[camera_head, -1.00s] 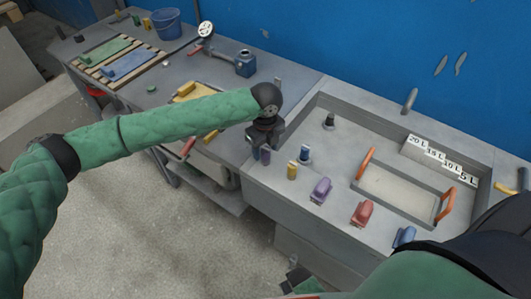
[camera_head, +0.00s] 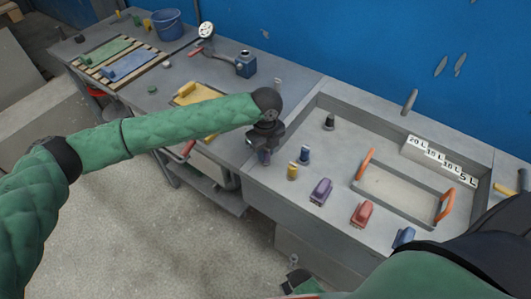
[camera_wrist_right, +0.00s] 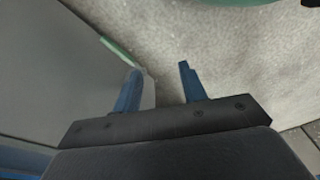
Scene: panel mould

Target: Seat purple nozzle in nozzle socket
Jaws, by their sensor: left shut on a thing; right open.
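The purple nozzle (camera_head: 264,158) is small and upright at the left front edge of the grey mould table, in the head view. My left gripper (camera_head: 264,149) is over it, shut on its upper part, and covers most of it. A yellow nozzle (camera_head: 292,171) and a blue nozzle (camera_head: 304,155) stand just to the right. I cannot tell for sure which part is the nozzle socket. My right gripper (camera_wrist_right: 158,82) is open and empty above the floor in the right wrist view; it also shows low in the head view (camera_head: 296,281).
Purple (camera_head: 321,191), red (camera_head: 361,213) and blue (camera_head: 403,237) handled blocks line the front ledge. A frame with orange handles (camera_head: 405,199) lies in the tray, near a dark post (camera_head: 329,122). The left table holds a blue valve-like block (camera_head: 246,64) and a bucket (camera_head: 167,24).

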